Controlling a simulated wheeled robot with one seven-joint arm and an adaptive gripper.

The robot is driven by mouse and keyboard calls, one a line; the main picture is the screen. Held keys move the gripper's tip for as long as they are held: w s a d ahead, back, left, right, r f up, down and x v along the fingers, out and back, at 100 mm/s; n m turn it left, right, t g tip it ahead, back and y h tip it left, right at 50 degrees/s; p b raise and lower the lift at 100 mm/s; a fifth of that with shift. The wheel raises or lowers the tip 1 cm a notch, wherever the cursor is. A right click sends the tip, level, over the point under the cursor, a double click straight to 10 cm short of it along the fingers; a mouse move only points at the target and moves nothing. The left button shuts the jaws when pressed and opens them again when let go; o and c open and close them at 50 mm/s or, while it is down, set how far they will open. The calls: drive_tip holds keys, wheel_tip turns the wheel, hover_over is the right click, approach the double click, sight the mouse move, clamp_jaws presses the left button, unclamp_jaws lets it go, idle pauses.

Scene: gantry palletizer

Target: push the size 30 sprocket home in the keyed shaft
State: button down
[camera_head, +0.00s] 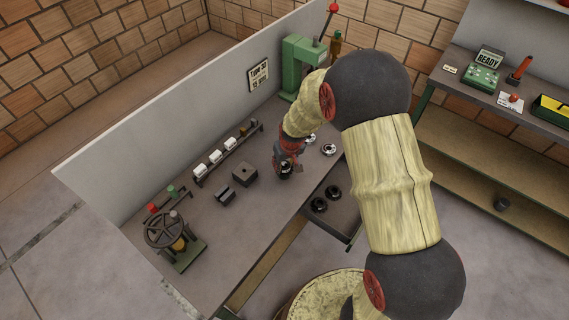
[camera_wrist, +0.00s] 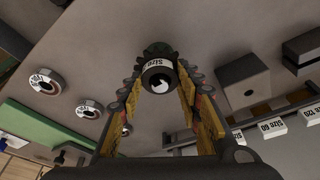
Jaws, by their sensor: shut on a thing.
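My gripper (camera_head: 286,160) is above the workbench. In the wrist view my gripper (camera_wrist: 160,88) has its two yellow-padded fingers closed around a dark round sprocket (camera_wrist: 158,66). The sprocket has teeth at its far edge, a white label reading "Size" with an unreadable number, and a bright hole in its near face. In the head view the held sprocket (camera_head: 285,170) is small and dark; I cannot tell whether it touches the bench. A dark block with a hole in its top (camera_head: 244,174) stands apart to the left; I cannot tell whether it is the keyed shaft.
Labelled white-faced rings (camera_head: 328,150) lie right of my gripper. Black rings (camera_head: 319,205) lie on a lower tray. A rack with white labels (camera_head: 215,158), a small notched block (camera_head: 225,195), a handwheel device (camera_head: 165,230) and a green press (camera_head: 297,68) stand around the bench.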

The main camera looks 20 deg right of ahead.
drive_tip(key=shift+f, duration=0.3)
drive_tip(key=c, duration=1.2)
unclamp_jaws()
drive_tip(key=shift+o, duration=0.2)
drive_tip(key=v, duration=1.2)
